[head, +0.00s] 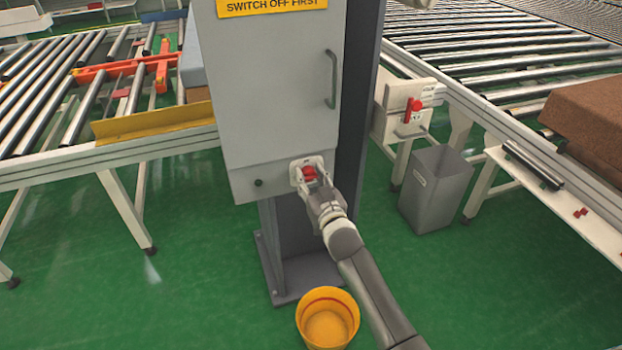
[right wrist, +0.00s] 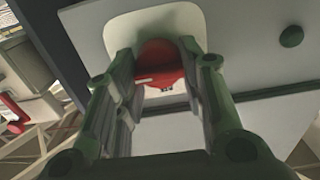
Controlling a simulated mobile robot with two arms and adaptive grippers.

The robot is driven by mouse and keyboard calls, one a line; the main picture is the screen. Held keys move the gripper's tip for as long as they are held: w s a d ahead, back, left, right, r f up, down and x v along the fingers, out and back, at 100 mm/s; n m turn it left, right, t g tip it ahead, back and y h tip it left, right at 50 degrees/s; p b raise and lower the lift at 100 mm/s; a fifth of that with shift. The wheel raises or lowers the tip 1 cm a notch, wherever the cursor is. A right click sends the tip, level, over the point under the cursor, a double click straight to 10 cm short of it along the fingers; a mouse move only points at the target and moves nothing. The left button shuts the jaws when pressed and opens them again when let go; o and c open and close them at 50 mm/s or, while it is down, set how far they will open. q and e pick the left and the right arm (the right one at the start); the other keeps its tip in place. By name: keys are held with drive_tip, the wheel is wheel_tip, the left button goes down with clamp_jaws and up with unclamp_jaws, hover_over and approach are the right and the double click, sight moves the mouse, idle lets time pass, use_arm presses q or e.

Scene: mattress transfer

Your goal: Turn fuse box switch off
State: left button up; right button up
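The grey fuse box (head: 265,95) stands on a dark column, its door closed. Its red switch (head: 309,173) sits on a white plate low on the front. It also shows in the right wrist view as a red knob (right wrist: 160,62) with a small white mark. My right gripper (head: 318,186) is at the switch. In the right wrist view its two fingers (right wrist: 160,80) stand apart on either side of the red knob, with gaps visible at the knob's lower part. Whether the fingertips touch the knob I cannot tell. My left gripper is not in view.
A yellow bucket (head: 327,318) stands on the green floor below my right arm. A grey bin (head: 436,188) and a second red switch (head: 413,105) are to the right. Roller conveyors (head: 50,80) flank the box on both sides.

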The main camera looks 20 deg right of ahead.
drive_tip(key=shift+c, duration=0.7)
drive_tip(key=shift+n, duration=0.3)
drive_tip(key=n, duration=0.3)
drive_tip(key=shift+a, duration=0.1)
drive_tip(key=n, duration=0.5)
drive_tip(key=shift+a+f+b, duration=0.1)
drive_tip(key=shift+b, duration=0.3)
drive_tip(key=n, duration=0.4)
drive_tip(key=shift+f+n, duration=0.1)
drive_tip(key=shift+n, duration=0.3)
drive_tip(key=shift+f+n+b, duration=0.1)
drive_tip(key=shift+n+b, duration=0.2)
drive_tip(key=shift+n, duration=2)
